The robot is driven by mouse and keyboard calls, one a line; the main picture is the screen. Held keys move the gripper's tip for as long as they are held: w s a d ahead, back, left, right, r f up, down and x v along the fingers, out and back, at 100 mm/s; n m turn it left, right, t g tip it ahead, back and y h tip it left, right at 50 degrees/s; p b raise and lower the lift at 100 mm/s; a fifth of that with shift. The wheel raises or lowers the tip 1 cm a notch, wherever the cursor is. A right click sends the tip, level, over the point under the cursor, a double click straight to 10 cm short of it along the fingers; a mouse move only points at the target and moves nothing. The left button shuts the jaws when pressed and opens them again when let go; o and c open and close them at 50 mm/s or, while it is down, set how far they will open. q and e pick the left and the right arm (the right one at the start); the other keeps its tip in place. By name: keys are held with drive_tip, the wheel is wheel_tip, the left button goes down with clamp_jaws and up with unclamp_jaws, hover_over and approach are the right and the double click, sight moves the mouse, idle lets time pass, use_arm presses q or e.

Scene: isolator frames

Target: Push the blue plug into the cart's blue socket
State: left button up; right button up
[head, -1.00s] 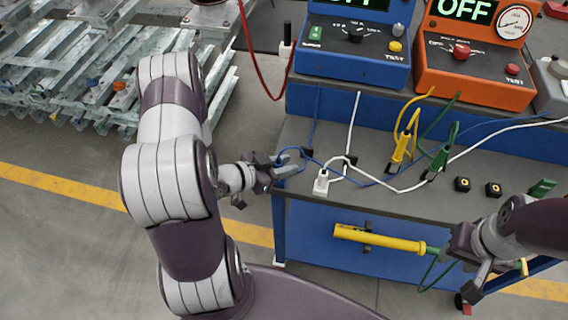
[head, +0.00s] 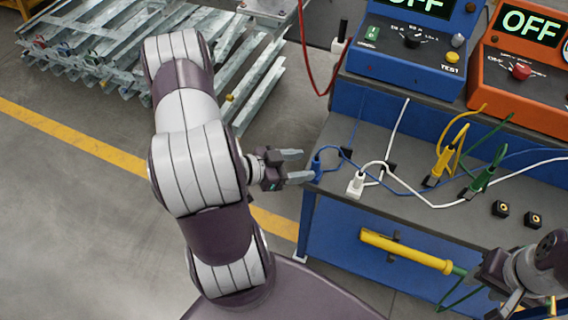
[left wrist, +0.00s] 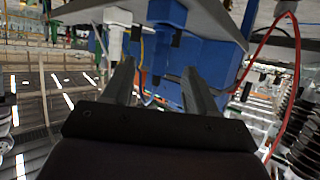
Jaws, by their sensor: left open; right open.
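The blue plug (head: 318,166) stands at the left edge of the cart's grey shelf, with its blue cable running back to the right. My left gripper (head: 303,166) is open just left of the plug, fingers pointing at it. Whether the plug is between the fingertips is hard to tell. My right gripper (head: 510,303) is open at the lower right, partly cut off. I cannot make out the blue socket.
A white plug (head: 355,186) stands right of the blue one. Yellow (head: 442,163) and green (head: 482,180) plugs are farther right, near two small black sockets (head: 501,209). A yellow bar (head: 405,250) is at the cart's front. Blue (head: 405,62) and orange testers stand behind.

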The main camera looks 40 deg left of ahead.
use_arm(q)
drive_tip(key=v, duration=0.5)
drive_tip(key=shift+s+a+r, duration=0.15)
drive_tip(key=shift+s, duration=0.15)
drive_tip(key=s+a+f+n+g+y, duration=0.55)
drive_tip(key=a+n+g+y, duration=0.2)
drive_tip(key=a+g, duration=0.2)
drive_tip(key=w+d+r+p, duration=0.1)
drive_tip(key=w+d+r, duration=0.1)
drive_tip(key=d+r, duration=0.4)
drive_tip(key=w+d+r+m+p, duration=0.1)
drive_tip(key=w+d+r, duration=0.2)
drive_tip(key=d+r, duration=0.4)
drive_tip(key=d, duration=0.7)
drive_tip(key=shift+r+g, duration=0.25)
drive_tip(key=shift+g, duration=0.1)
